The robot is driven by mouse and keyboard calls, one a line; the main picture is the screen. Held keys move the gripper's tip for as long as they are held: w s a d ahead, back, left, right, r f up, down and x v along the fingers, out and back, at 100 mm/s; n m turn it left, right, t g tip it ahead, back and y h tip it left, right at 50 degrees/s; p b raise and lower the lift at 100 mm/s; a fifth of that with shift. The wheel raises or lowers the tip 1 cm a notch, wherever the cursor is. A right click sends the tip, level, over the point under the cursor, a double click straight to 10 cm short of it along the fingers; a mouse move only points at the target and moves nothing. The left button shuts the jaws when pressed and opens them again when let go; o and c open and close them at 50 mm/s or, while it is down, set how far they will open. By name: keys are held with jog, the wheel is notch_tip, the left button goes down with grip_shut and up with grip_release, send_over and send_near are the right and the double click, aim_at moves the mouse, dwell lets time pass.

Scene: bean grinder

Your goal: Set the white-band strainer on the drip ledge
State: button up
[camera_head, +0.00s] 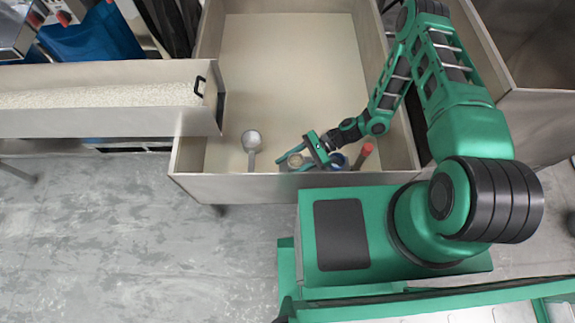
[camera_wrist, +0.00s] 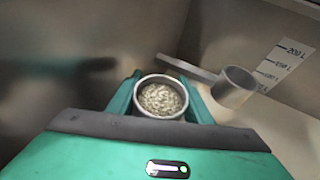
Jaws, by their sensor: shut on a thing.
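My gripper (camera_head: 288,160) reaches down into the near end of a large pale-floored metal bin. It is shut on a small round metal cup (camera_wrist: 160,96) full of pale grains. In the wrist view the cup sits upright between both fingers (camera_wrist: 160,100); it also shows in the head view (camera_head: 295,160). A grey metal scoop-like cup with a straight handle (camera_head: 251,138) is apart, left of my gripper; it also shows in the wrist view (camera_wrist: 233,88). I cannot make out a white band on either one, nor tell which part is the drip ledge.
A red-topped stick (camera_head: 366,150) and a blue-ringed round item (camera_head: 338,160) are right of my gripper, partly hidden by it. The bin's near wall (camera_head: 290,187) is close. A long trough of pale grains (camera_head: 100,97) is at left. The bin's middle is clear.

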jog(key=shift+f, duration=0.15)
jog(key=o, duration=1.1)
jog(key=v, duration=1.2)
